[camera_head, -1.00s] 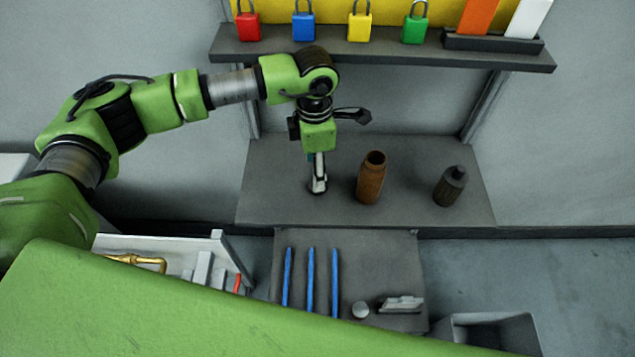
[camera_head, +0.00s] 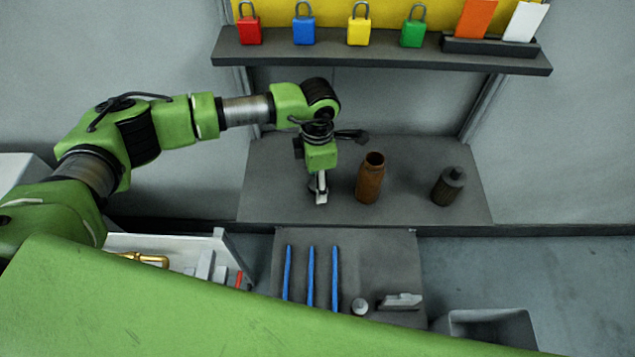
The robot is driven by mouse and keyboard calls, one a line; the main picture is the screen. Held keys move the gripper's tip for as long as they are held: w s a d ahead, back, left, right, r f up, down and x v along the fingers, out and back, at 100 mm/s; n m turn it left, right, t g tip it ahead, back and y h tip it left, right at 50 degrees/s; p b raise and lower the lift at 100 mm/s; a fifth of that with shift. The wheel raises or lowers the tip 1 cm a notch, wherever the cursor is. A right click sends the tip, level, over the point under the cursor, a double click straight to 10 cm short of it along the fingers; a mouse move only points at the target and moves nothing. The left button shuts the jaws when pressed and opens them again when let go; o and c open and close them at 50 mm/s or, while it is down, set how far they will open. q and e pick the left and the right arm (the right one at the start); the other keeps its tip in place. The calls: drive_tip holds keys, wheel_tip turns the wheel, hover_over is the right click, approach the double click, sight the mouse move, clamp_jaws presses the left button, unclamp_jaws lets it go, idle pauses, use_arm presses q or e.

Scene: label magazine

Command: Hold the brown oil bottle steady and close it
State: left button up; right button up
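The brown oil bottle (camera_head: 370,180) stands upright on the grey bench, with its open mouth facing up and no cap on it. A small pale round piece (camera_head: 360,307), which looks like a cap, lies on the lower grey surface in front. My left gripper (camera_head: 320,194) points down just left of the brown bottle, apart from it and low over the bench. Its fingers are seen nearly edge-on, so their opening is unclear. My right gripper is not in view.
A dark capped bottle (camera_head: 448,187) stands right of the brown one. Several padlocks sit on the shelf (camera_head: 390,57) above. Blue rods (camera_head: 311,280) and a grey tool (camera_head: 400,301) lie in front. An open bin (camera_head: 490,325) is at lower right.

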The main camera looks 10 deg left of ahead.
use_arm(q)
drive_tip(key=c, duration=0.8)
drive_tip(key=shift+c, duration=0.2)
drive_tip(key=shift+r, duration=0.1)
drive_tip(key=shift+r, duration=0.45)
wheel_tip(320, 180, up, 2)
drive_tip(key=shift+r, duration=0.15)
drive_tip(key=s+d+r+b, duration=0.3)
drive_tip(key=s+r, duration=0.6)
drive_tip(key=s, duration=0.4)
drive_tip(key=shift+s+r+b, duration=0.3)
drive_tip(key=shift+r, duration=0.05)
